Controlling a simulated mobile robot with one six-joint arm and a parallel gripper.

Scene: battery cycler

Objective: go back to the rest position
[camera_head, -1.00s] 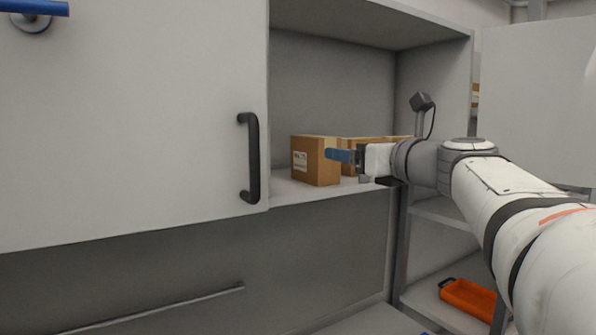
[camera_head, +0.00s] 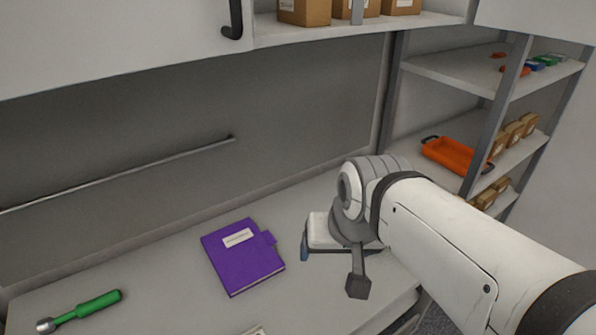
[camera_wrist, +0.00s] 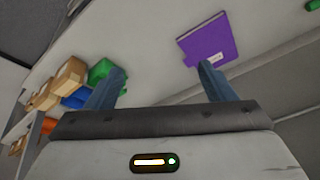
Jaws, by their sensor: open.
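My gripper (camera_head: 304,247) is over the right part of the grey workbench (camera_head: 150,272) in the head view, to the right of a purple binder (camera_head: 242,256). In the wrist view its two blue fingers (camera_wrist: 158,86) stand apart with nothing held between them. The purple binder also shows in the wrist view (camera_wrist: 208,46), beyond the right finger. My arm is folded back and bent low on the right side of the head view. The fingertips are mostly hidden in the head view.
A green-handled tool (camera_head: 90,307) lies at the bench's left. An open cabinet shelf (camera_head: 350,24) with cardboard boxes (camera_head: 304,10) hangs above. A rack at the right holds an orange tray (camera_head: 455,156) and more boxes (camera_head: 513,133). The bench's middle back is clear.

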